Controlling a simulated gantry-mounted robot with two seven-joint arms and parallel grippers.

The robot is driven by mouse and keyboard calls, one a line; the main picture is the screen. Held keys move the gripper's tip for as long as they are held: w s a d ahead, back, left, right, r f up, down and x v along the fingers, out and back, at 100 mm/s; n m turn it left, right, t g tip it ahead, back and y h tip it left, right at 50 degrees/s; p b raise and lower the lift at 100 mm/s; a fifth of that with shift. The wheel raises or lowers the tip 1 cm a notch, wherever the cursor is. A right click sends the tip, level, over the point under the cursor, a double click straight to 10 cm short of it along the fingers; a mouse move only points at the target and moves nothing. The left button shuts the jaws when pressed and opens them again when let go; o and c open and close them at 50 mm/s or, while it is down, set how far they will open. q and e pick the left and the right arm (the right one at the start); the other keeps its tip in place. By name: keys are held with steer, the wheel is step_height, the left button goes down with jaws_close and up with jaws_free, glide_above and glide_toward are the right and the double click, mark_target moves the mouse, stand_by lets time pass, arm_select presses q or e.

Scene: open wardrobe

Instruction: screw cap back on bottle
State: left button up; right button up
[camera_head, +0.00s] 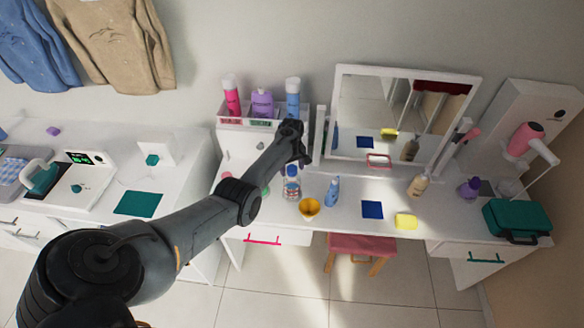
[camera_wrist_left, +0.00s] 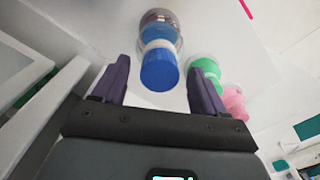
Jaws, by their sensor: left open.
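A small clear bottle (camera_head: 292,188) with a blue part stands on the white vanity top, just below my left gripper (camera_head: 302,160) in the head view. In the left wrist view the bottle (camera_wrist_left: 162,30) is seen from above, with a blue cap (camera_wrist_left: 160,68) at its near end. I cannot tell whether the cap is screwed tight. My left gripper (camera_wrist_left: 158,95) is open, with its two dark fingers apart on either side of the blue cap and no visible contact. My right gripper is not in view.
A green round item (camera_wrist_left: 206,72) and a pink one (camera_wrist_left: 234,102) stand close beside the bottle. A mirror (camera_head: 400,115) and a shelf of bottles (camera_head: 250,122) stand behind.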

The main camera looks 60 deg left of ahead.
mark_target(292, 168)
arm_select(q)
step_height(292, 168, up, 9)
steer(key=shift+f+p, duration=0.1)
steer(key=shift+p, duration=0.55)
steer(key=shift+r, duration=0.8)
